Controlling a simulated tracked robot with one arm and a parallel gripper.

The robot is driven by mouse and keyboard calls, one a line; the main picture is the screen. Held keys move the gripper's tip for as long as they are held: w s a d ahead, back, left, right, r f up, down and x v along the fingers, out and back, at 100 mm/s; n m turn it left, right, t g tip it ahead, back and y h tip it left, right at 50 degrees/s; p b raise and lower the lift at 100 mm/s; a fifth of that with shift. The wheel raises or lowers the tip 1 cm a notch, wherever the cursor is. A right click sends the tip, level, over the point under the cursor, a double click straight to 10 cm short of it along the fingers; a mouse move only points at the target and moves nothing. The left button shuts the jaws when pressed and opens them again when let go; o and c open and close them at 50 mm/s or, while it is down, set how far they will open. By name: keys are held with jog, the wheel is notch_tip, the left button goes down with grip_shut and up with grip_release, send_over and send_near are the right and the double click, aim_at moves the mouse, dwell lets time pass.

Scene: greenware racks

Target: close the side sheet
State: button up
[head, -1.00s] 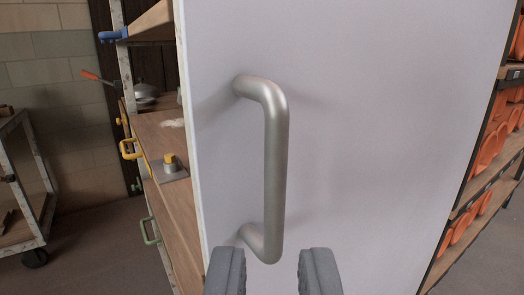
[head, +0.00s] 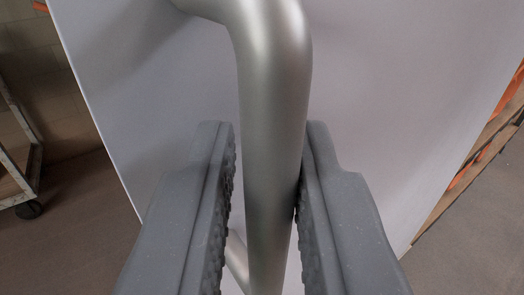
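The side sheet (head: 400,110) is a large flat pale grey-lilac panel that fills most of the head view. Its silver tubular handle (head: 270,75) runs down the middle of the picture, with its upper bend at the top. My gripper (head: 267,135) has its two dark grey ridged fingers on either side of the handle's upright bar. A narrow gap shows between the left finger and the bar. The right finger is very close to the bar; I cannot tell whether it touches. The gripper is open around the bar. The handle's lower end is partly hidden by the left finger.
A cart with a pale frame and a black caster (head: 28,209) stands at the far left, near the block wall. Bare floor (head: 85,220) is visible on both sides of the sheet.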

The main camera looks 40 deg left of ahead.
grip_shut()
jog(key=w+p, duration=0.1)
jog(key=w, duration=0.1)
jog(key=w+d+p, duration=0.1)
jog(key=w+p, duration=0.1)
jog(key=shift+d+r+p, duration=0.15)
jog(key=shift+r+p, duration=0.05)
jog(key=shift+p, duration=0.1)
jog(key=shift+f, duration=0.1)
grip_release()
